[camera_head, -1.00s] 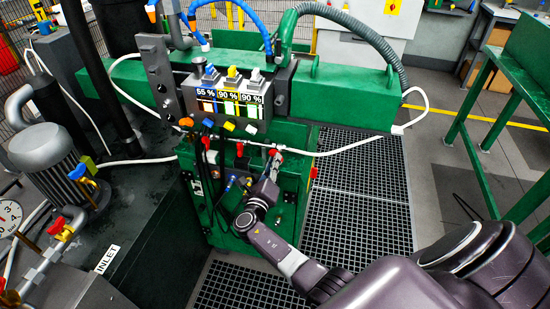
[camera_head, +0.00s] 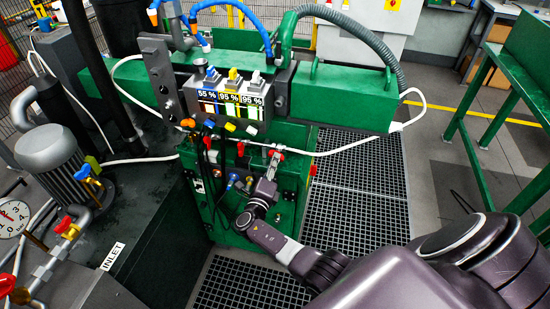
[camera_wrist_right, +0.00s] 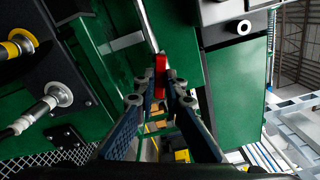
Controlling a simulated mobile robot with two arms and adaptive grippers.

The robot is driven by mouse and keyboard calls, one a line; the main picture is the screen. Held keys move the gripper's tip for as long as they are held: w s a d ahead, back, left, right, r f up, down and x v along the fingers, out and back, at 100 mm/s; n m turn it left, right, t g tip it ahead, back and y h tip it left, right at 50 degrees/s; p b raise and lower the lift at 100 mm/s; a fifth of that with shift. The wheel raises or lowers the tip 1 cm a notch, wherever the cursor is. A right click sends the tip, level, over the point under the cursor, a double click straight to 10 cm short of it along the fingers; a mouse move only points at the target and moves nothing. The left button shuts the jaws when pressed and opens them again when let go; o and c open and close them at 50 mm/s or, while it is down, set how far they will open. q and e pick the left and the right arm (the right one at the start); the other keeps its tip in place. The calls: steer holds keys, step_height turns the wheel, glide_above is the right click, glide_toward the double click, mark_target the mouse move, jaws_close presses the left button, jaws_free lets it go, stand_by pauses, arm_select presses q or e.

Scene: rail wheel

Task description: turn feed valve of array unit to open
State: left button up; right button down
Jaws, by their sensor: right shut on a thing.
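The feed valve of the array unit shows as a small red handle (camera_head: 275,153) on the white pipe across the front of the green unit. In the right wrist view the red handle (camera_wrist_right: 160,76) stands between my fingertips, in front of the pipe. My right gripper (camera_head: 272,168) reaches up to it from below, and its fingers (camera_wrist_right: 160,98) are closed on the handle. They partly hide it. The display panel (camera_head: 230,97) above reads 55 %, 95 % and 95 %. My left gripper is not in view.
The green beam (camera_head: 335,95) runs behind the panel. Hoses and cables hang near the unit's front. A grey motor (camera_head: 50,155), an INLET label (camera_head: 112,256) and a gauge (camera_head: 12,217) are at left. Floor grating (camera_head: 355,210) lies right of the unit; a green frame (camera_head: 490,160) stands beyond.

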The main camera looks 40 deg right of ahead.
steer(key=shift+f, duration=0.1)
steer(key=n+p, duration=0.2)
steer(key=n, duration=0.2)
steer(key=c, duration=2.4)
jaws_free()
steer(key=o, duration=0.5)
steer(key=shift+s+a, duration=0.1)
